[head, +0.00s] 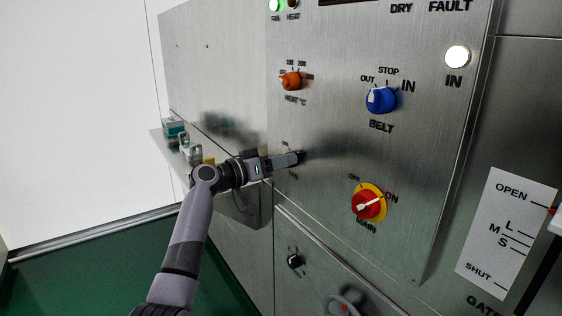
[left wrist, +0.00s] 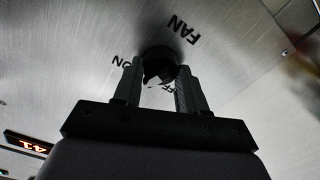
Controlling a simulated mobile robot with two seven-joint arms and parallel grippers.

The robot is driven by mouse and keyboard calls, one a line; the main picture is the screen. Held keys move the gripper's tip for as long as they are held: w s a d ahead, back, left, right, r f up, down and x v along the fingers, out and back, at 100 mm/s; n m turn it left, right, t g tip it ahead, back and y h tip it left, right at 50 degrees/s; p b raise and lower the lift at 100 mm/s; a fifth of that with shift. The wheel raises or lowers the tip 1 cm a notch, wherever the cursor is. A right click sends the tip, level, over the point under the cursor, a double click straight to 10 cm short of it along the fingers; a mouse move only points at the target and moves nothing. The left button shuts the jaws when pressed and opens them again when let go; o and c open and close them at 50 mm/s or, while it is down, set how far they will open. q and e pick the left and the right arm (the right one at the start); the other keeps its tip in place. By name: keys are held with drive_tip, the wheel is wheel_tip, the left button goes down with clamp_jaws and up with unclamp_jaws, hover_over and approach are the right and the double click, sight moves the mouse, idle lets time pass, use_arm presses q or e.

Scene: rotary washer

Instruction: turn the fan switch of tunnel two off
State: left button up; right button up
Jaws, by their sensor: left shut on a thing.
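The fan switch is a black knob (left wrist: 158,62) on the brushed metal panel (head: 335,130). My left gripper (left wrist: 158,88) is shut on this knob. In the head view my left gripper (head: 298,158) reaches the panel from the left and hides most of the knob and its labels. The knob's pointer direction is hard to tell. My right gripper is not in view.
An orange heat knob (head: 291,81) is above my gripper. A blue belt knob (head: 381,99) and a red and yellow main switch (head: 369,202) are to the right. A small black switch (head: 295,261) is below. A shelf with small items (head: 175,130) is at the left.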

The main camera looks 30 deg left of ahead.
use_arm(q)
drive_tip(key=shift+a+f+n+p, duration=0.15)
drive_tip(key=shift+n+p, duration=1.2)
drive_tip(key=shift+n, duration=1.9)
drive_tip(key=shift+d+f+n+p, duration=0.1)
drive_tip(key=shift+n+p, duration=1.25)
drive_tip(key=shift+n, duration=2.2)
drive_tip(key=o, duration=1)
drive_tip(key=shift+a, duration=0.1)
